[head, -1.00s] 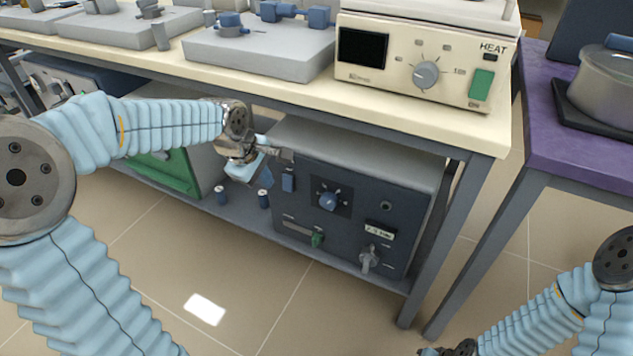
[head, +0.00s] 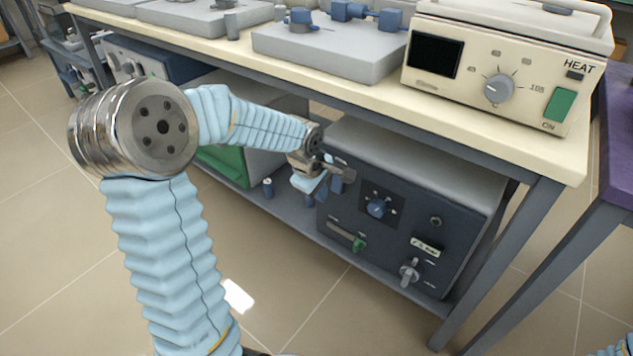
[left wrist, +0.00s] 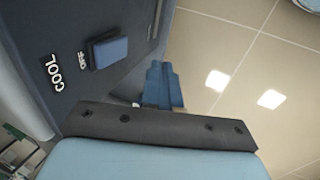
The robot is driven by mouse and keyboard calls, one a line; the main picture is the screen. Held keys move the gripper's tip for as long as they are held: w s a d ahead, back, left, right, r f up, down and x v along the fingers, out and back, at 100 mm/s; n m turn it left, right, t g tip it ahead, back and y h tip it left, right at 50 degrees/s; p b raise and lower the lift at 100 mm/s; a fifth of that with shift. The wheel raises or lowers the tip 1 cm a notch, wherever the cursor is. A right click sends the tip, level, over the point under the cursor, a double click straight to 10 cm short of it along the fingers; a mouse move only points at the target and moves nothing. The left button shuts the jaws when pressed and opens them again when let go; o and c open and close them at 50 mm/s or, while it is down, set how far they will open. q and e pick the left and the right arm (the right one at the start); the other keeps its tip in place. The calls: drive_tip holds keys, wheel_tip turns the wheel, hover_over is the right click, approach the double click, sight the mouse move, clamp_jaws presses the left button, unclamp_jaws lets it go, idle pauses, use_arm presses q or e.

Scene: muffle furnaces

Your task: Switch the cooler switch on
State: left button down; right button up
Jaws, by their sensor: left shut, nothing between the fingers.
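The cooler switch (left wrist: 110,52) is a blue rocker on a dark panel in the left wrist view, with the words OFF and COOL beside it. The dark furnace unit (head: 466,232) that carries the panel stands on the shelf under the bench. My left gripper (head: 322,190) is at the left end of its front panel and hides much of the switch area in the head view. Its blue fingers (left wrist: 162,72) are shut and empty, to the right of the switch and apart from it in the wrist view. My right gripper is out of view.
The bench top (head: 545,150) overhangs the unit, and a bench leg (head: 500,262) stands at right. Floor in front is clear.

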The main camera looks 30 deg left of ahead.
sight(332, 187)
use_arm(q)
drive_tip(key=shift+w+d+f, duration=0.1)
drive_tip(key=shift+w+f, duration=0.25)
drive_tip(key=shift+w, duration=0.4)
drive_tip(key=shift+w+d+f, duration=0.1)
drive_tip(key=shift+w+f, duration=0.25)
drive_tip(key=shift+w, duration=0.4)
drive_tip(key=shift+w+f, duration=0.35)
drive_tip(key=shift+w, duration=0.4)
drive_tip(key=shift+w+f+t+b, duration=0.2)
drive_tip(key=shift+t+b, duration=0.3)
drive_tip(key=shift+b, duration=0.6)
drive_tip(key=shift+r, duration=0.1)
